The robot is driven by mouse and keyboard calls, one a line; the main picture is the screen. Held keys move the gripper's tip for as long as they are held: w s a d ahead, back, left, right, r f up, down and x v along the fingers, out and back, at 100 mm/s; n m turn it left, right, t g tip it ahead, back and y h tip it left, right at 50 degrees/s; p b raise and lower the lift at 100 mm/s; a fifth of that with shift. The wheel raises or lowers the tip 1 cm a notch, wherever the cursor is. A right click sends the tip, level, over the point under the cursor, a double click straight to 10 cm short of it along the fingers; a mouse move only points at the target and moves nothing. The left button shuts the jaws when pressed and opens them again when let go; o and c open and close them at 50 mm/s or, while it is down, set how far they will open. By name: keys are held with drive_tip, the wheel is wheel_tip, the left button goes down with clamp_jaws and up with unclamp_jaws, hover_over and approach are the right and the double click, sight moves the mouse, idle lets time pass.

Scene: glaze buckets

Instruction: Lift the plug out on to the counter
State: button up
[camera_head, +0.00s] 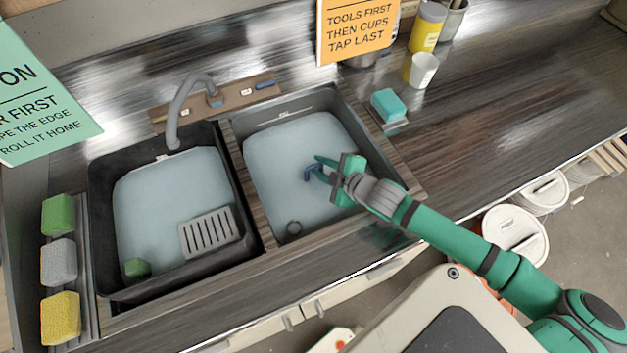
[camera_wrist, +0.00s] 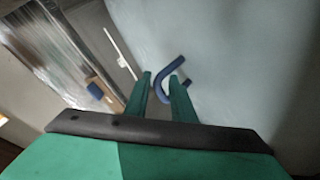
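A blue bent handle (camera_head: 310,173) shows in the water of the right basin (camera_head: 229,140); I cannot tell if it belongs to the plug. A small dark ring (camera_head: 293,228) lies near that basin's front left corner. My gripper (camera_head: 321,169) is over the right basin with its fingertips at the blue handle. In the wrist view, my gripper (camera_wrist: 160,82) has its two green fingers apart. The blue handle (camera_wrist: 167,66) arches around the right fingertip, with one leg in the gap. I cannot tell whether the fingers touch it. Anything under the handle is hidden.
The left basin (camera_head: 95,205) holds a grey slotted rack (camera_head: 208,232) and a green block (camera_head: 137,267). A tap (camera_head: 178,105) stands behind. A teal sponge (camera_head: 387,104) and white cup (camera_head: 424,69) stand right of the basins. The right counter (camera_head: 510,110) has free room.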

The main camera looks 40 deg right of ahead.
drive_tip(key=x, duration=0.5)
drive_tip(key=shift+w, duration=0.15)
drive_tip(key=shift+s+d, duration=0.25)
drive_tip(key=shift+w+a, duration=0.1)
drive_tip(key=shift+a, duration=0.05)
drive_tip(key=c, duration=0.5)
drive_tip(key=shift+a, duration=0.15)
clamp_jaws()
drive_tip(key=shift+r, duration=0.1)
drive_tip(key=shift+r, duration=0.55)
drive_tip(key=s+a+r, duration=0.5)
drive_tip(key=s+r, duration=0.6)
drive_tip(key=s, duration=0.2)
drive_tip(key=shift+r, duration=0.4)
